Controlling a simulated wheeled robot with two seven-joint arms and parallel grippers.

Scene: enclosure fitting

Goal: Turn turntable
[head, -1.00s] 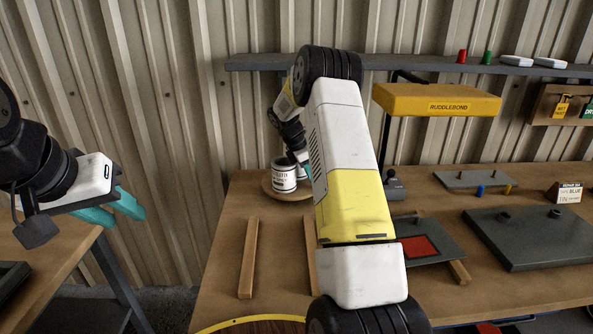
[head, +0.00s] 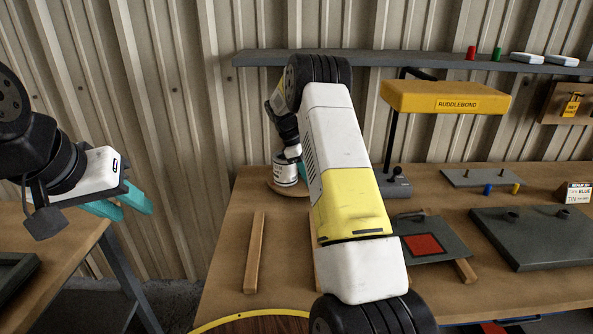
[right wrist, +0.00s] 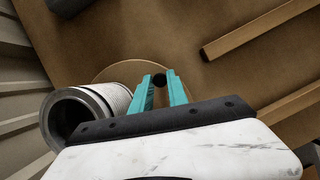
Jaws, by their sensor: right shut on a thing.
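The turntable (head: 273,187) is a round brown disc at the back left of the bench. It also shows in the right wrist view (right wrist: 111,71). A pale labelled can (head: 285,173) stands on it, and the can shows open-topped at the left in the right wrist view (right wrist: 72,115). My right gripper (right wrist: 160,84) has its teal fingers closed on a small dark peg (right wrist: 160,79) at the turntable, beside the can. In the head view my right arm mostly hides this gripper. My left gripper (head: 134,210) is empty, fingers apart, over the left, away from the turntable.
Wooden strips (head: 254,252) lie on the bench in front of the turntable. A yellow lamp (head: 446,97) stands behind, under a grey shelf (head: 350,60). Grey plates (head: 535,240) and a red-patched panel (head: 450,248) occupy the right. A second table is at far left.

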